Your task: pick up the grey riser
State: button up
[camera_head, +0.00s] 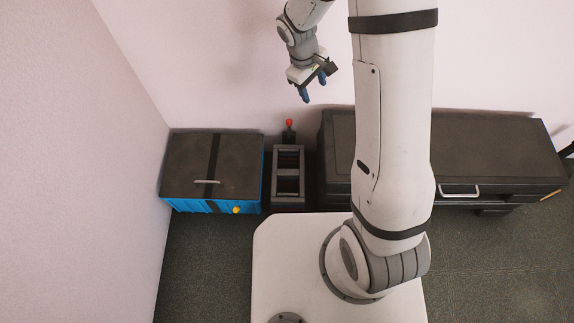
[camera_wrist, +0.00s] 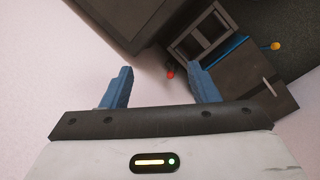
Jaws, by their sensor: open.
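A grey open frame (camera_head: 274,176), the likeliest match for the grey riser, stands on the floor between a blue box and a dark cabinet. It also shows at the top of the wrist view (camera_wrist: 174,45), right of centre. My gripper (camera_head: 313,88) is open, with its blue fingers apart and nothing between them. It is raised near the wall, apart from the frame. In the wrist view my gripper (camera_wrist: 160,70) frames mostly bare pale wall.
A blue box (camera_head: 185,206) with a dark lid, handle and yellow knob stands left of the frame. A long dark cabinet (camera_head: 490,160) stands to its right. A red knob (camera_head: 289,123) is behind the frame. Pale walls are at the left and back.

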jog(key=w+a+f+n+h+b, duration=0.1)
jog(key=a+f+n+b, duration=0.15)
jog(key=f, duration=1.05)
jog(key=w+a+f+n+b, duration=0.1)
jog(key=a+f+n+b, duration=0.2)
jog(key=f, duration=0.9)
jog(key=n+b, duration=0.3)
jog(key=b, duration=0.2)
send_near(288, 172)
jog(key=shift+w+d+f+g, duration=0.3)
jog(key=shift+w+d+f, duration=0.2)
jog(key=shift+d+f, duration=0.3)
jog(key=f, duration=0.2)
jog(key=f+b, duration=0.1)
jog(key=shift+s+d+h, duration=0.15)
jog(key=shift+d+h, duration=0.15)
jog(key=x, duration=0.1)
jog(key=b+x, duration=0.1)
jog(key=x, duration=0.1)
jog(key=b+x, duration=0.1)
jog(key=x, duration=0.1)
jog(key=shift+s+a+f, duration=0.1)
jog(key=shift+a+f, duration=0.15)
jog(key=shift+f, duration=0.05)
jog(key=shift+c, duration=0.5)
jog(key=shift+r, duration=0.1)
grip_shut()
